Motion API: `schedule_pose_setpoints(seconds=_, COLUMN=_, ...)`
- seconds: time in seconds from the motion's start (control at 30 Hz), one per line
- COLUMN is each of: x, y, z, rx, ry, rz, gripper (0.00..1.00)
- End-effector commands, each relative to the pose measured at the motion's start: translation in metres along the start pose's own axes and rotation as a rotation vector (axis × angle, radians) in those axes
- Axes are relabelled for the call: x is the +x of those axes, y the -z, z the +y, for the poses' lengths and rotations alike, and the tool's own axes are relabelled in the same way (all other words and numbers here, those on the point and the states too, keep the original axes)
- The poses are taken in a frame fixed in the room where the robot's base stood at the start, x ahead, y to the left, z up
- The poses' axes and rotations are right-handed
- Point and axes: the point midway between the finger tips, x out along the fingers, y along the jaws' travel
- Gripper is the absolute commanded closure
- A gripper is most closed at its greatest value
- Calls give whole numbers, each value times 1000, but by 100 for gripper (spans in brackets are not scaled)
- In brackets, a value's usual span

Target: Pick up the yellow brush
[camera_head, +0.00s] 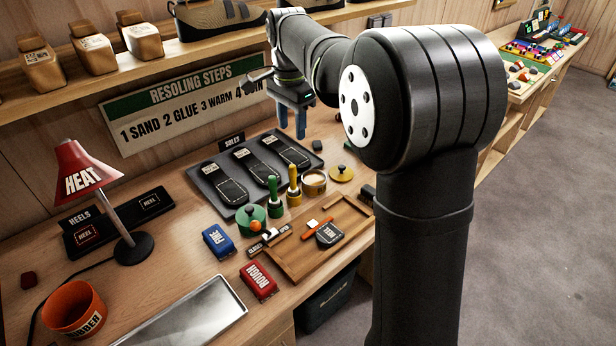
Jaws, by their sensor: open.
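The yellow brush (294,187) stands upright on the workbench, between the green brush (274,195) and an open tin (314,182). My gripper (292,136) points down with its two blue-tipped fingers apart and nothing between them. In the picture it is above the yellow brush and over the back part of the black soles tray (205,193). I cannot tell its exact height. The lower end of the yellow brush is partly hard to make out among the close items.
A green pot with an orange knob (251,220) and a yellow lid (341,173) are close by. A wooden tray (285,262) is in front. A blue block (218,240) and red block (259,281) lie front left. A red lamp (78,172) stands at left.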

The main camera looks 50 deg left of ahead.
Motion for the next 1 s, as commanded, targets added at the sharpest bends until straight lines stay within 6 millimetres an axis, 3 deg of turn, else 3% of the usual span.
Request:
schedule_pose_setpoints(seconds=0.17, x=0, y=0, z=0, rx=-135, ry=0, rz=3, gripper=54)
schedule_pose_setpoints(seconds=0.8, x=-2, y=2, z=3, rx=-1396, ry=-17, rz=27, gripper=54)
schedule_pose_setpoints(seconds=1.0, x=-2, y=2, z=4, rx=-1645, ry=-24, rz=30, gripper=54)
